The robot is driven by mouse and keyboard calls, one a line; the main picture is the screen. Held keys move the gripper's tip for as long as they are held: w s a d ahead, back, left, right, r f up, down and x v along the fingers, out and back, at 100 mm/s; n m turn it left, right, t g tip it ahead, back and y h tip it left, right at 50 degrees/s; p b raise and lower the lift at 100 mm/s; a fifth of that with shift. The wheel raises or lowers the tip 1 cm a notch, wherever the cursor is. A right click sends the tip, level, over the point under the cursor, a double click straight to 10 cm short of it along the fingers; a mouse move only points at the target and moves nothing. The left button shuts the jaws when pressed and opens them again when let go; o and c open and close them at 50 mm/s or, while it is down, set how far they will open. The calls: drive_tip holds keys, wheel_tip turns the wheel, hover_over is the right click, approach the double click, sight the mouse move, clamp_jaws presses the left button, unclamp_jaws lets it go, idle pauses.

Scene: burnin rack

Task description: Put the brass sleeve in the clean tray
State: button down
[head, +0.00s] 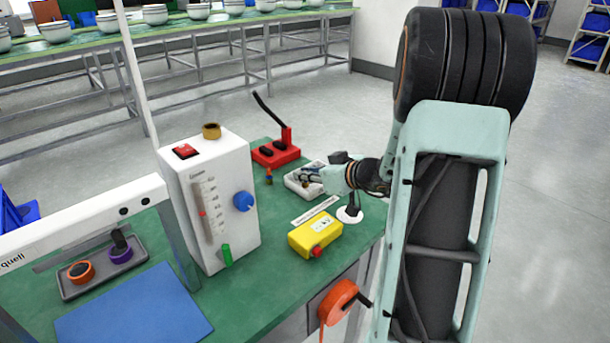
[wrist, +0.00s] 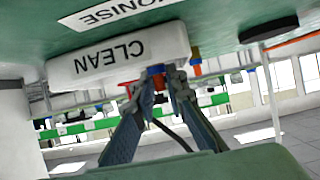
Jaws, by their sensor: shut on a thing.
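The clean tray (head: 296,184) is a white, shallow tray on the green bench in the head view. In the wrist view, which is upside down, its wall (wrist: 110,60) reads CLEAN. My gripper (head: 312,176) is at the tray in the head view. In the wrist view my gripper (wrist: 164,80) is shut on a small blue-and-brown part (wrist: 157,71) at the tray's edge. I cannot tell if that part is the brass sleeve or touches the tray. A small brass-coloured piece with blue (head: 269,176) stands left of the tray; it also shows in the wrist view (wrist: 195,61).
A red lever device (head: 276,155) stands behind the tray. A yellow box (head: 315,234) with a red knob is in front. A tall white unit (head: 208,215) with a brass-coloured ring (head: 211,131) on top stands left. A grey tray (head: 72,290) with rings lies further left.

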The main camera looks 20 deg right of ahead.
drive_tip(key=shift+f+b, duration=0.15)
drive_tip(key=shift+b, duration=0.2)
drive_tip(key=c, duration=2.2)
unclamp_jaws()
drive_tip(key=shift+r+p, duration=0.35)
drive_tip(key=shift+p, duration=0.2)
drive_tip(key=v, duration=1.2)
drive_tip(key=shift+f, duration=0.2)
drive_tip(key=shift+s, duration=0.1)
